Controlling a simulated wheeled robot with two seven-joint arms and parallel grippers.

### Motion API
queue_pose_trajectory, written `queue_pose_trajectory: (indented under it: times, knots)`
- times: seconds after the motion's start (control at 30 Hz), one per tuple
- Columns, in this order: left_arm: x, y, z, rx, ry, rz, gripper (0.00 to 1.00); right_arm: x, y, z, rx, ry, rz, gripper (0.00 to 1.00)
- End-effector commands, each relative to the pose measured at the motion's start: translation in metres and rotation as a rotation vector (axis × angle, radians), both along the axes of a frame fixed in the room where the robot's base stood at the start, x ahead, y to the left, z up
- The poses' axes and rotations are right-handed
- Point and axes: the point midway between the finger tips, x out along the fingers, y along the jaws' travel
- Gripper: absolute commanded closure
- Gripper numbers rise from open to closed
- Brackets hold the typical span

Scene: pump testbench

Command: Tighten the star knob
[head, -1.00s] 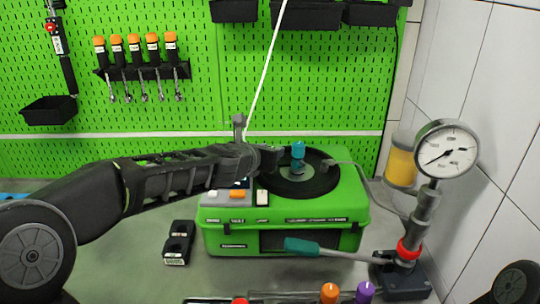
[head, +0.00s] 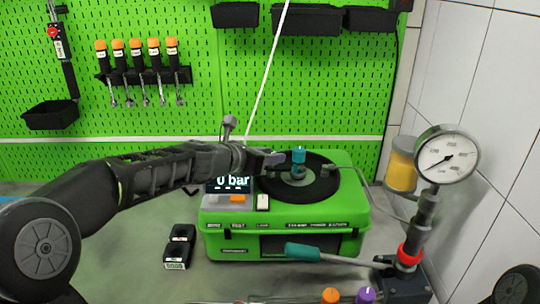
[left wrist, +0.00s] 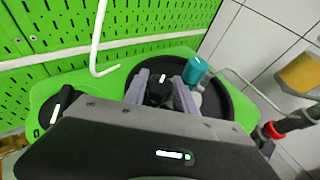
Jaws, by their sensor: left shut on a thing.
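My left gripper (left wrist: 162,88) reaches over the round black disc (left wrist: 232,107) on top of the green test unit (head: 225,220). Its pale grey-purple fingers are shut on a dark knob (left wrist: 160,92) with a small white mark, apparently the star knob. The knob's full shape is hidden between the fingers. In the head view the gripper (head: 270,157) covers the knob. A teal-capped fitting (head: 298,155) stands just right of the fingertips, and it also shows in the left wrist view (left wrist: 195,70). My right gripper is not seen.
A display (head: 232,181) on the unit reads "0 bar". A dial gauge (head: 447,155) stands on a hand pump with a teal-handled lever (head: 302,252) in front of the unit.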

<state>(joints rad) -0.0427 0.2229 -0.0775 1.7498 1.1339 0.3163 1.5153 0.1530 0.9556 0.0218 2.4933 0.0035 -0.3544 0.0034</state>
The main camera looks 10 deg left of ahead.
Motion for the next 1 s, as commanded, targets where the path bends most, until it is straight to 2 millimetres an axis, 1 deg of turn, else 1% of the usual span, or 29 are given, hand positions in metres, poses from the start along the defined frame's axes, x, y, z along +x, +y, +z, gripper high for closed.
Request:
queue_pose_trajectory:
  times: [0.1, 0.13, 0.4, 0.63, 0.77, 0.87, 1.0]
  knots:
    - [0.0, 0.0, -0.001, 0.0, 0.001, 0.0, 1.0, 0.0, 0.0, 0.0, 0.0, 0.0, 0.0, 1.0]
    - [0.0, 0.0, -0.001, 0.0, 0.001, 0.0, 0.66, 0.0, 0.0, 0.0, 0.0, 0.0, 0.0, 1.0]
    - [0.0, 0.0, -0.001, 0.0, 0.001, 0.001, 0.45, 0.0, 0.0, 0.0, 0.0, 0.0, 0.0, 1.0]
    - [0.0, 0.0, 0.0, 0.0, 0.0, 0.001, 0.45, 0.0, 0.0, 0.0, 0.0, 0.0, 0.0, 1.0]
    - [-0.005, 0.003, 0.003, 0.0, -0.002, 0.002, 0.45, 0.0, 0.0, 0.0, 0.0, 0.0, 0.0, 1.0]
    - [-0.014, 0.007, 0.008, 0.0, -0.002, 0.002, 0.45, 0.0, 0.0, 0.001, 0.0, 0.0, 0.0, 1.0]
    - [-0.034, 0.017, 0.018, -0.001, -0.003, 0.003, 0.45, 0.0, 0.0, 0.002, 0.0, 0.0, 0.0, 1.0]
